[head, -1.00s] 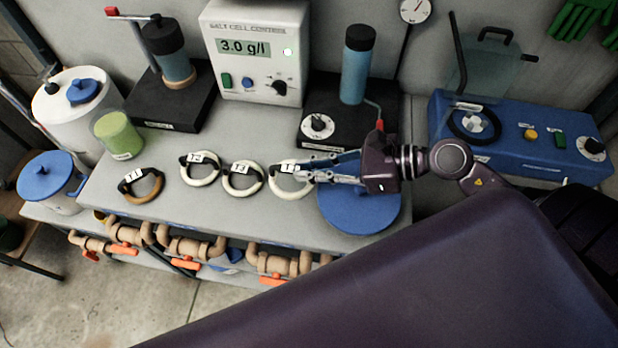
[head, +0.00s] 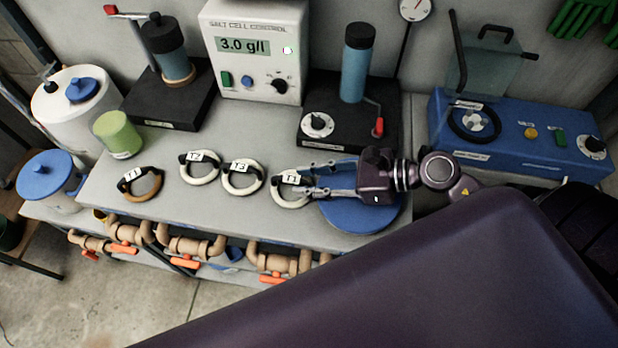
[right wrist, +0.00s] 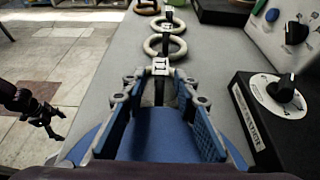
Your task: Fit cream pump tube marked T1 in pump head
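The cream tube marked T1 (head: 291,202) is a ring with a black clip and white label, lying on the grey bench at the right end of the tube row. My right gripper (head: 303,181) is open, its fingers on either side of the clip. In the right wrist view, a white label (right wrist: 160,66) and black clip show between the parted fingers (right wrist: 160,82); I cannot tell whether they touch. The blue pump (head: 545,142) stands at the right, with a round rotor head (head: 474,123). My left gripper (right wrist: 45,120) shows only in the right wrist view, fingers apart and empty.
Cream tubes T2 (head: 201,180) and T3 (head: 241,190) and a brown tube also marked T1 (head: 152,190) lie to the left. A blue round lid (head: 350,218) lies under my right gripper. A black-based unit (head: 345,130) stands behind it.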

